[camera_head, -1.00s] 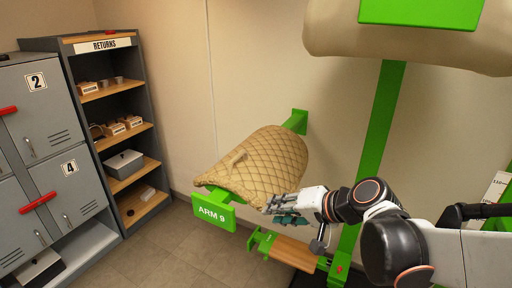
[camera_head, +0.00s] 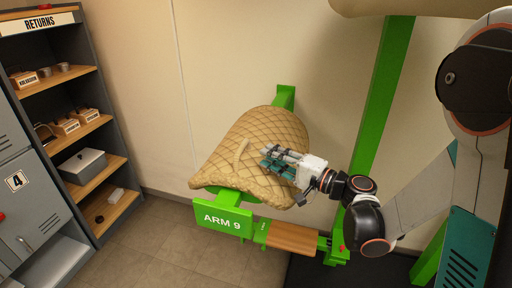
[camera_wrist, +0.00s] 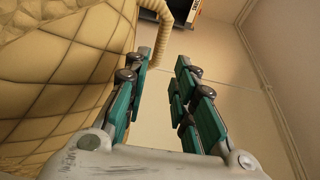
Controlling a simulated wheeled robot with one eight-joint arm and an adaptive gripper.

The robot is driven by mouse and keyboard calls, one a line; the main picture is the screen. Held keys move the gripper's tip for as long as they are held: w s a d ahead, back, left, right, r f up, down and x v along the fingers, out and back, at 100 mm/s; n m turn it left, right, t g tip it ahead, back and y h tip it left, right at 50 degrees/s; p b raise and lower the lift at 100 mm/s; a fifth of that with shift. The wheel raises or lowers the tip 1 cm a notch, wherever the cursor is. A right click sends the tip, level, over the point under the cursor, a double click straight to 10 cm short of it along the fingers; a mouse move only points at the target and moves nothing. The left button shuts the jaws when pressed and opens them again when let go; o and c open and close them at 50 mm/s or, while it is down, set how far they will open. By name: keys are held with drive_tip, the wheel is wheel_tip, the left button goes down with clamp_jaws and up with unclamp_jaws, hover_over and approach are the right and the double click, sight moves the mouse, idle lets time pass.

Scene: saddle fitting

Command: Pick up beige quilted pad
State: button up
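The beige quilted pad (camera_head: 258,135) lies draped over the green arm labelled ARM 9 (camera_head: 223,216) in the head view. A raised beige strap loop (camera_head: 240,151) stands on its upper face. My gripper (camera_head: 265,158) is over the pad's right half, its fingers pointing left toward the loop. In the wrist view the two teal fingers (camera_wrist: 163,85) are apart with nothing between them. The pad (camera_wrist: 60,75) fills the left of that view, and the loop (camera_wrist: 165,25) shows beyond the left fingertip. Whether a finger touches the pad I cannot tell.
A green post (camera_head: 385,100) rises right of the pad, with a beige padded form (camera_head: 375,8) above. A wooden-topped green bracket (camera_head: 290,237) sits below. A RETURNS shelf (camera_head: 85,130) and grey lockers (camera_head: 22,190) stand at left. The floor between is clear.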

sight(244, 142)
drive_tip(key=x, duration=1)
drive_tip(key=shift+w+a+f+b, duration=0.1)
drive_tip(key=shift+w+a+b, duration=0.1)
drive_tip(key=shift+w+b, duration=0.1)
clamp_jaws()
